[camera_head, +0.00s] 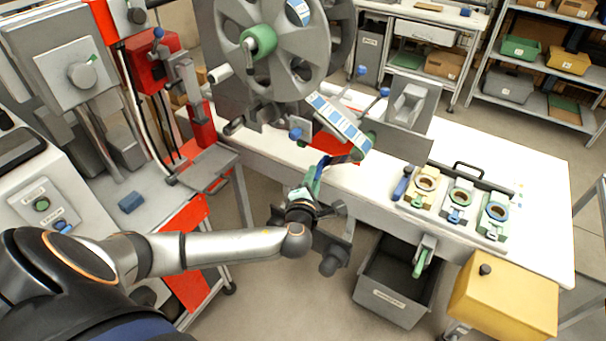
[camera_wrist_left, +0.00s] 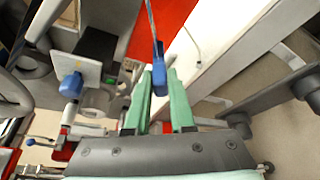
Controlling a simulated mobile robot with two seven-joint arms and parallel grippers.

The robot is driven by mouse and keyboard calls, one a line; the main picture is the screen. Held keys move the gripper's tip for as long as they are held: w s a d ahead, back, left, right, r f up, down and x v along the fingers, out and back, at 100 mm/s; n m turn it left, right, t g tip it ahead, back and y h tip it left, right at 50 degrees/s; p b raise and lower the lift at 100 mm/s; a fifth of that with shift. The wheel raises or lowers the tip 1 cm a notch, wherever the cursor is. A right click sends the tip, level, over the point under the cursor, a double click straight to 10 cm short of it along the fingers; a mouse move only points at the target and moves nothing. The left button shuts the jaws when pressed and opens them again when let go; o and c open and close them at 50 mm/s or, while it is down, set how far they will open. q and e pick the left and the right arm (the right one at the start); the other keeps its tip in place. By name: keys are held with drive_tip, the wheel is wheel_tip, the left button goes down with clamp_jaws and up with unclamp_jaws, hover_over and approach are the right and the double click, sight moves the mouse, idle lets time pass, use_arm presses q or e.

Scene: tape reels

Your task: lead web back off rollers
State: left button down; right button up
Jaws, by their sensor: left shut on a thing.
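My left gripper (camera_head: 317,176) has green fingers, which also show in the left wrist view (camera_wrist_left: 158,98). They are shut on a blue tab (camera_wrist_left: 159,80) in front of the work table. A thin strip, seen nearly edge-on, runs up from the tab. In the head view the web (camera_head: 340,122) is a band printed blue and white, slanting down right above the gripper. Its link to the tab is partly hidden. A large grey spoked reel (camera_head: 230,15) with a green hub (camera_head: 258,40) stands behind. A pale roller (camera_head: 220,73) sticks out at its left. My right gripper is not in view.
Fixtures with round inserts (camera_head: 460,196) sit on the white table (camera_head: 540,190) at right. A grey bin (camera_head: 395,285) and a yellow box (camera_head: 505,298) stand in front. A red-and-grey machine (camera_head: 150,70) is at left. Floor shows beside my gripper.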

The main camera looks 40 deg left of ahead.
use_arm(q)
drive_tip(key=d+r, duration=0.2)
drive_tip(key=d, duration=0.5)
drive_tip(key=d+r, duration=0.3)
drive_tip(key=d, duration=0.4)
drive_tip(key=a+r, duration=0.5)
drive_tip(key=r, duration=0.7)
drive_tip(key=shift+w, duration=0.25)
idle(0.4)
